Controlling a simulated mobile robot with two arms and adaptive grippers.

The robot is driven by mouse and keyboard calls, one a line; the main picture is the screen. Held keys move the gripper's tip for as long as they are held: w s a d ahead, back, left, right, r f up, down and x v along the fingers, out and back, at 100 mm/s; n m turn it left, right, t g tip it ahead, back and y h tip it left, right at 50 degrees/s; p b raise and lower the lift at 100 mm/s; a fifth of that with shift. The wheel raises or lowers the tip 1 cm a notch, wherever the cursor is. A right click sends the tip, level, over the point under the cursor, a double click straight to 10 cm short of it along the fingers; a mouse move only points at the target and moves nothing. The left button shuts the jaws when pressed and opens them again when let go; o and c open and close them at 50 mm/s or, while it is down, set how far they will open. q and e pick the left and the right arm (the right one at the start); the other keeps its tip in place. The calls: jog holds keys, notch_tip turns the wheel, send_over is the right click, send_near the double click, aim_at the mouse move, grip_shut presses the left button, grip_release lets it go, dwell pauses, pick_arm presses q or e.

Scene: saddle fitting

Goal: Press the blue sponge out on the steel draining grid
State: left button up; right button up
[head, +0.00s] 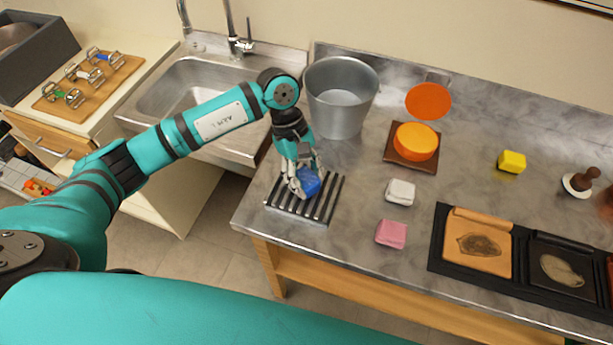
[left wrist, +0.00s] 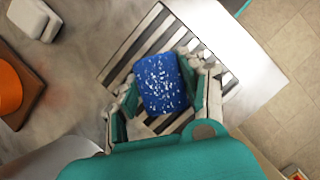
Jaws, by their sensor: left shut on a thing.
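The blue sponge (head: 309,181) is between the fingers of my left gripper (head: 301,181), over the steel draining grid (head: 326,209). In the left wrist view the sponge (left wrist: 160,84) shows white specks on its face, and a finger of the gripper (left wrist: 160,100) lies on each side of it. The grid's bars (left wrist: 140,45) show beneath and around it. I cannot tell whether the sponge touches the bars. My right gripper is not in view.
A metal bucket (head: 340,100) stands behind the grid. White (head: 400,192), pink (head: 391,233) and yellow (head: 512,161) blocks lie to the right. An orange round piece (head: 415,141) sits on a brown board. A sink (head: 190,90) is at the back left.

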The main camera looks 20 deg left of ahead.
pick_arm(q)
jog(key=shift+f+b, duration=0.35)
dwell(0.7)
jog(key=shift+s+f+b, duration=0.2)
jog(key=shift+f+b, duration=0.1)
jog(key=shift+b, duration=0.25)
dwell(1.5)
jog(key=shift+w+r+p, duration=0.2)
jog(key=shift+r+p, duration=0.25)
jog(key=shift+r, duration=0.75)
jog(key=shift+r+p, duration=0.75)
jog(key=shift+r, duration=1.8)
